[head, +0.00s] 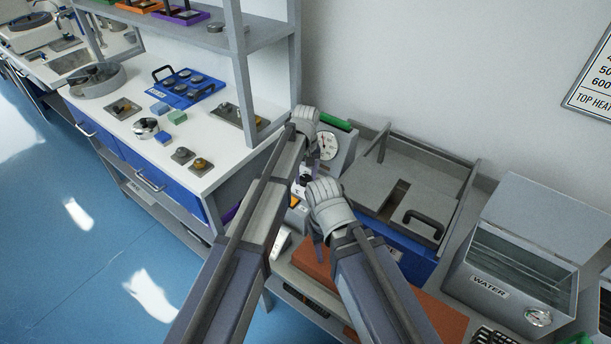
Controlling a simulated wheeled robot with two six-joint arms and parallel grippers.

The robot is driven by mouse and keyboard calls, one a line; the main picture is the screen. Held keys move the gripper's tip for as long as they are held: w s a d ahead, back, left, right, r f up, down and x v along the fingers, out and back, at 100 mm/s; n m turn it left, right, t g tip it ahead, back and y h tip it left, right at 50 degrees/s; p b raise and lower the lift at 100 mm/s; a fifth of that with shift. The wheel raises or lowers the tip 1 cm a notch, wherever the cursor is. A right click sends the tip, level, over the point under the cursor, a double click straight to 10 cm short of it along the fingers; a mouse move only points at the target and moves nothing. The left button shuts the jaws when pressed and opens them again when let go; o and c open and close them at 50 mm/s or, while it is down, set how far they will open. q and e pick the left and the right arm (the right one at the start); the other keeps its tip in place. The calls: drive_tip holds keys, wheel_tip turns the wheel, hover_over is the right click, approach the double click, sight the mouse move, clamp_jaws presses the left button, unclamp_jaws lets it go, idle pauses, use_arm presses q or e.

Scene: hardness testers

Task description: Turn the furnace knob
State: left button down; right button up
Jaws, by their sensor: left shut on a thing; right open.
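My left gripper (308,125) is the higher one, close to the left of a round white dial gauge (327,146) on a grey device. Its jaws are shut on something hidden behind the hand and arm. My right gripper (326,206) is lower, left of a grey-topped box (438,180) with a blue front. It is open, though its fingertips are mostly hidden. No furnace knob can be clearly made out.
A water tank (487,291) with a small gauge stands at the right. A reddish-brown slab (447,318) lies in front of the blue-fronted box. At the left, a white bench (205,150) holds a blue tray (190,89) and small blocks. A shelf post (245,95) rises near my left gripper.

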sight(306, 178)
use_arm(q)
drive_tip(key=shift+n, duration=0.5)
idle(0.3)
drive_tip(key=shift+c, duration=1.4)
unclamp_jaws()
wheel_tip(306, 178, up, 8)
drive_tip(key=p, duration=0.8)
drive_tip(key=shift+f, duration=0.1)
use_arm(e)
wheel_tip(306, 178, up, 8)
drive_tip(key=shift+f, duration=0.15)
